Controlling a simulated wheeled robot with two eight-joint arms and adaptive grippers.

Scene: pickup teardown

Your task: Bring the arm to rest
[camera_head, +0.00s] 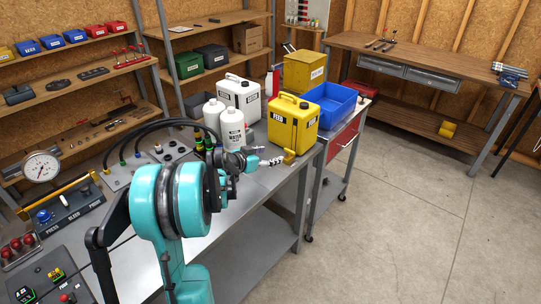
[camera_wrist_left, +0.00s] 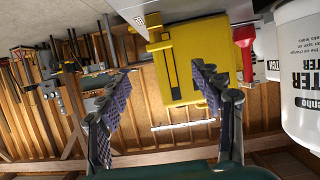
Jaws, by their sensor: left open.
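My left arm reaches in over the grey workbench (camera_head: 226,190) in the head view. Its gripper (camera_head: 266,157) is above the bench's right part, small and partly hidden by the wrist, in front of the yellow FEED canister (camera_head: 293,124). In the left wrist view the two fingers (camera_wrist_left: 158,78) with purple pads stand wide apart. No object is held between them. A yellow body (camera_wrist_left: 190,50) shows beyond the fingers there. My right gripper is in neither view.
White bottles (camera_head: 231,128) and a white canister (camera_head: 240,97) stand beside the gripper. A blue bin (camera_head: 335,104) sits on a cart to the right. A pressure gauge (camera_head: 41,168) and control panels occupy the bench's left. Floor at right is clear.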

